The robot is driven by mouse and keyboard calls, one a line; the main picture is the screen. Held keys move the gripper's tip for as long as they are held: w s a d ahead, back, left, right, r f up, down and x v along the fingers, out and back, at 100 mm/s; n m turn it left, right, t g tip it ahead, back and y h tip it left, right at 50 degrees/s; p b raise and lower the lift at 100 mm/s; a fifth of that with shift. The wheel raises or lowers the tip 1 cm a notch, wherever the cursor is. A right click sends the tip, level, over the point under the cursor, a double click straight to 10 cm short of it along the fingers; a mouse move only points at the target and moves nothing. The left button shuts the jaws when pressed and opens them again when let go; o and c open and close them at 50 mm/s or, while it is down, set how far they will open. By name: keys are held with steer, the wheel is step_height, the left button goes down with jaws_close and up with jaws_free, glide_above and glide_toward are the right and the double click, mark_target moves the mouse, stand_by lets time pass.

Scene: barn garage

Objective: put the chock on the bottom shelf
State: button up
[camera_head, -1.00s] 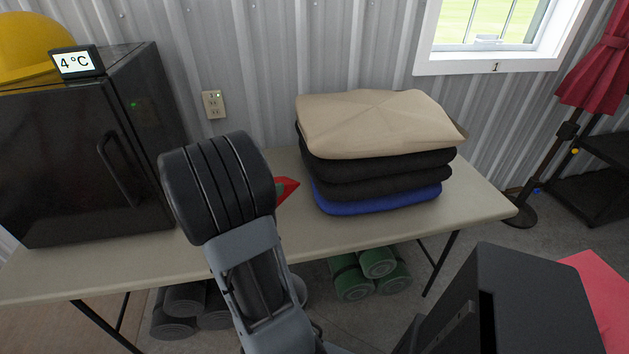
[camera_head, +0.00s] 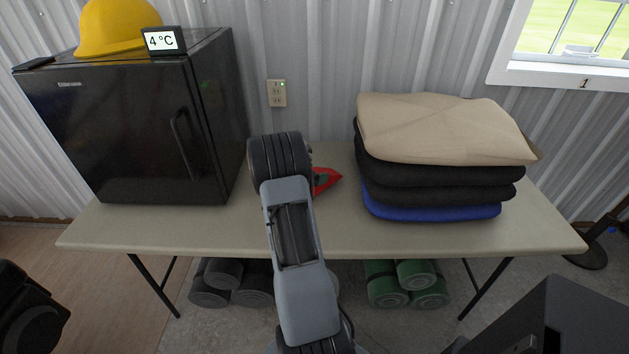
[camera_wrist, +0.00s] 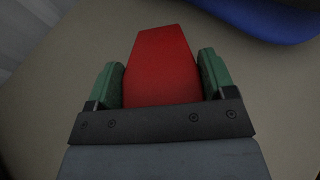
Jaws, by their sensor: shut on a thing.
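A red chock (camera_wrist: 161,68) sits between the two green fingers of my gripper (camera_wrist: 163,82) in the wrist view, and the gripper is shut on it. In the head view the chock (camera_head: 327,179) shows as a small red shape just right of my arm, over the table (camera_head: 230,226). My arm hides most of the gripper (camera_head: 318,181) there. I cannot tell whether the chock touches the tabletop. No shelf is clearly visible now.
A black mini fridge (camera_head: 150,130) with a yellow hard hat (camera_head: 118,27) stands left on the table. Folded blankets (camera_head: 440,135) are stacked at the right. Dark rolls (camera_head: 215,285) and green rolls (camera_head: 405,285) lie beneath. A black box-like object (camera_head: 560,320) is at lower right.

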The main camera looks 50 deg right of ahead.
steer(key=shift+w+d+f, duration=0.15)
steer(key=shift+f, duration=0.05)
steer(key=shift+d+f, duration=0.1)
steer(key=shift+f, duration=1.5)
steer(key=shift+f, duration=0.2)
steer(key=o, duration=1.4)
